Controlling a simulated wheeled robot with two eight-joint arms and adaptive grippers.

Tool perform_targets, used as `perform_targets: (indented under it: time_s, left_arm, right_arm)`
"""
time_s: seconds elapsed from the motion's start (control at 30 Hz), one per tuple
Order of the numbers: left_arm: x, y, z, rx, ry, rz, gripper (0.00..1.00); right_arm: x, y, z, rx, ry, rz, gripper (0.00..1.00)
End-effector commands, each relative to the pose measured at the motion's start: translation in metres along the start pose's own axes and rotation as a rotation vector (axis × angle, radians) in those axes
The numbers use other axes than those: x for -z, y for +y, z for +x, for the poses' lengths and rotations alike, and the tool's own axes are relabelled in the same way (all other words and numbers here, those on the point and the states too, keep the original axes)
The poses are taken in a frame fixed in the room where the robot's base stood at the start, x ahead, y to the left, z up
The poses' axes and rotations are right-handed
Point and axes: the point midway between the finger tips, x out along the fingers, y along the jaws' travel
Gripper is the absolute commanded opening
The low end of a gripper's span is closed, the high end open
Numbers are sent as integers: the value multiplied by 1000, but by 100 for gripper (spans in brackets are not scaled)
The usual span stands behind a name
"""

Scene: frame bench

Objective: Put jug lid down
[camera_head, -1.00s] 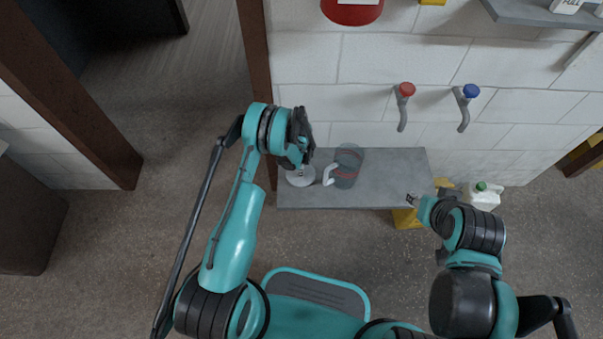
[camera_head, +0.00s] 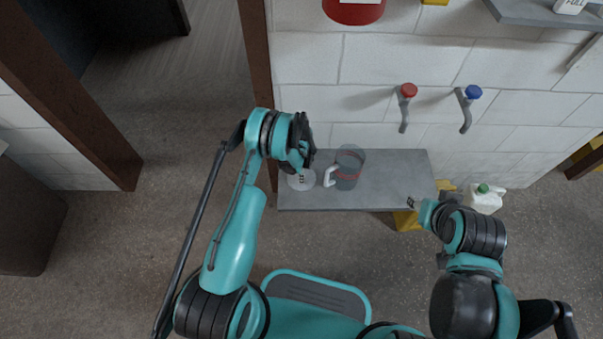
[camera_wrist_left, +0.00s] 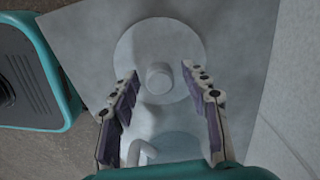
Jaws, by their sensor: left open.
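The jug lid is a pale round disc with a knob. In the head view the lid (camera_head: 301,183) lies on the left end of the grey bench (camera_head: 395,178), left of the jug. In the left wrist view the lid (camera_wrist_left: 180,45) lies flat, and its knob (camera_wrist_left: 159,77) shows between the fingers. My left gripper (camera_wrist_left: 160,85) is open over the lid, fingers either side of the knob and apart from it. The clear jug (camera_head: 349,168) stands upright on the bench with its white handle toward the lid. My right gripper (camera_head: 412,203) is beside the bench's front right corner; its fingers are too small to judge.
A red tap (camera_head: 408,90) and a blue tap (camera_head: 473,92) are on the tiled wall above the bench. A white canister with a green cap (camera_head: 485,198) stands right of the bench. The bench's right half is clear.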

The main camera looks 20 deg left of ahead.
Motion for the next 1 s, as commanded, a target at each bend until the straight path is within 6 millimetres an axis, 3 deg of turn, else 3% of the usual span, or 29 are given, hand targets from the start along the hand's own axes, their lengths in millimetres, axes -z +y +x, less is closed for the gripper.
perform_targets:
  time_s: [0.4,0.67,0.77,0.87,1.0]
  left_arm:
    - [0,0,-88,0,0,0,47]
    - [0,0,-119,2,0,-3,47]
    - [1,-2,-139,15,4,-32,47]
    - [1,-4,-180,47,16,-101,47]
    - [0,3,-260,111,47,-250,47]
  right_arm:
    - [20,0,-28,0,0,0,40]
    - [24,0,-34,0,0,0,40]
    - [24,0,-34,0,0,0,40]
    - [24,0,-34,0,0,0,40]
    - [24,0,-34,0,0,0,40]
